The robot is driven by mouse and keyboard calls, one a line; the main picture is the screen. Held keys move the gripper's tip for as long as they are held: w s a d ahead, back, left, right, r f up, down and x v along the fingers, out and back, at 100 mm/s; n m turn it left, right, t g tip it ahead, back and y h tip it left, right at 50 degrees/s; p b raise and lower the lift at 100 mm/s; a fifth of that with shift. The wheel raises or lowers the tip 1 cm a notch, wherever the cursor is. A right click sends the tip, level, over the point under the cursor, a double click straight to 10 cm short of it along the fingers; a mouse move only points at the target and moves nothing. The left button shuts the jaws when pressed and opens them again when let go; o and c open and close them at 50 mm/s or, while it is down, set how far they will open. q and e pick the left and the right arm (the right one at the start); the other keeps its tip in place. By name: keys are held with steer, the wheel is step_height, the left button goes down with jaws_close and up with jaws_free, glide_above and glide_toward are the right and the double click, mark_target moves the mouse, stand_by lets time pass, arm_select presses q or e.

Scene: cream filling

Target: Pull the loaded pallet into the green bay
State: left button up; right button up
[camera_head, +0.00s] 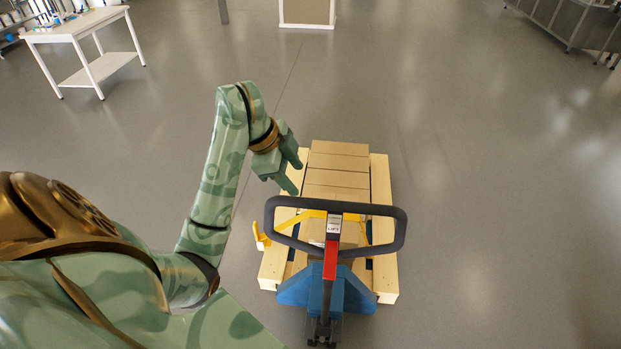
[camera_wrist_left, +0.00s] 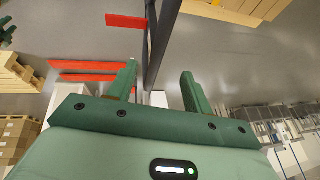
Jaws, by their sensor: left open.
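The loaded pallet (camera_head: 380,183) is pale wood and carries brown cardboard boxes (camera_head: 338,163). A blue pallet jack (camera_head: 345,297) stands at its near end. The jack's black loop handle (camera_head: 400,225), with a red part on its stem, stands up in front of the boxes. My left gripper (camera_head: 294,177) is open and empty, beyond the left part of the handle and above the pallet's left side, apart from the handle. Its two green fingers (camera_wrist_left: 158,75) also show in the left wrist view. My right gripper is out of view. I cannot make out the green bay.
A white table (camera_head: 75,32) stands at the far left, a pale box-like unit (camera_head: 307,12) at the far middle, and a grey counter (camera_head: 570,20) at the far right. The grey floor around the pallet is clear. Red bars (camera_wrist_left: 90,70) and more pallets (camera_wrist_left: 235,10) show in the left wrist view.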

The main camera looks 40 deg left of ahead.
mark_target(314, 200)
arm_select(q)
steer(key=b+x, duration=0.5)
steer(key=x, duration=0.3)
steer(key=shift+w+f+b, duration=0.1)
steer(key=shift+f+b, duration=0.3)
steer(key=b+x, duration=0.1)
steer(key=x, duration=0.4)
steer(key=shift+w+f+b, duration=0.1)
steer(key=shift+b, duration=0.25)
steer(key=shift+w+d+f, duration=0.15)
steer(key=shift+w+f, duration=0.05)
steer(key=shift+f, duration=0.2)
steer(key=shift+s+r, duration=0.1)
jaws_close()
steer(key=shift+r, duration=0.2)
